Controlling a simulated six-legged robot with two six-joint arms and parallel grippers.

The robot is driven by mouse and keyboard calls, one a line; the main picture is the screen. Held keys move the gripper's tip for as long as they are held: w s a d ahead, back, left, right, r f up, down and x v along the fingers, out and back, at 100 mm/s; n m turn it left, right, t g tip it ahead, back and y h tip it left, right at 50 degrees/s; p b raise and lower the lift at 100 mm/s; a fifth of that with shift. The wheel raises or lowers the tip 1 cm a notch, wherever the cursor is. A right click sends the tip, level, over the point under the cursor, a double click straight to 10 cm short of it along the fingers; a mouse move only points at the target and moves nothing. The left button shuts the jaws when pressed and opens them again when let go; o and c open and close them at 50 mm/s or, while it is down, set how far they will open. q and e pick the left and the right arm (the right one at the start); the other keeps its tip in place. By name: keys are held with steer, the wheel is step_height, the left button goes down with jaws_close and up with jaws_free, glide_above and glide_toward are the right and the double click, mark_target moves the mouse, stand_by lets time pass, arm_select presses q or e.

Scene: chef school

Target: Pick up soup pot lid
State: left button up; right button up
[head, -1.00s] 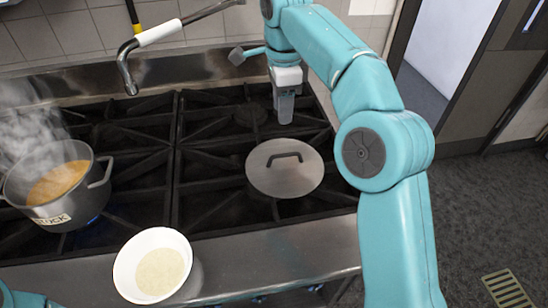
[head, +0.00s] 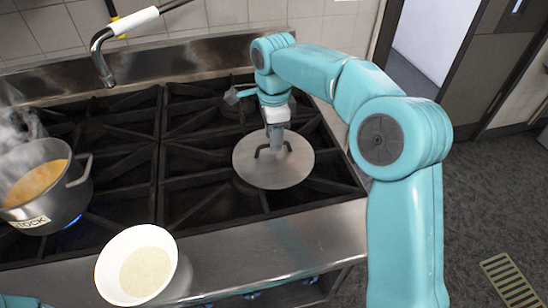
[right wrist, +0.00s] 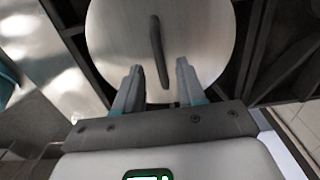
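The soup pot lid (head: 262,175) is a round grey metal disc with a dark bar handle. It lies on the right part of the stove grates. My right gripper (head: 276,148) is above the lid, at its handle in the head view. In the right wrist view the lid (right wrist: 205,45) fills the top middle, and the handle (right wrist: 160,50) runs lengthwise between the lines of the two fingers. The fingers of my right gripper (right wrist: 158,78) are apart with nothing between their tips but the handle's near end. Contact cannot be told. My left gripper is out of view.
A steaming stock pot (head: 60,200) with orange soup stands on a lit burner at the left. A white bowl (head: 108,285) of pale contents sits at the stove's front edge. A faucet (head: 100,50) hangs over the back. The middle grates (head: 120,150) are bare.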

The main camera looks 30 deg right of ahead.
mark_target(271, 154)
steer(key=shift+s+d+f, duration=0.2)
steer(key=shift+s+f, duration=0.2)
steer(key=shift+f, duration=0.3)
steer(key=shift+w+a+f, duration=0.2)
steer(key=shift+w+f, duration=0.1)
steer(key=shift+f, duration=0.3)
steer(key=shift+w+a+f, duration=0.15)
steer(key=shift+w+f, duration=0.15)
steer(key=shift+f, duration=0.25)
steer(key=shift+w+f, duration=0.15)
steer(key=shift+w, duration=0.05)
steer(key=shift+s+d+r, duration=0.25)
steer(key=shift+s+r, duration=0.05)
steer(key=shift+s, duration=0.25)
steer(key=shift+c, duration=0.7)
steer(key=shift+a, duration=0.1)
steer(key=c, duration=0.5)
steer(key=shift+w+a+f, duration=0.15)
steer(key=shift+w, duration=0.1)
jaws_close()
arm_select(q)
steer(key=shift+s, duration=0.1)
arm_select(e)
steer(key=shift+s, duration=0.15)
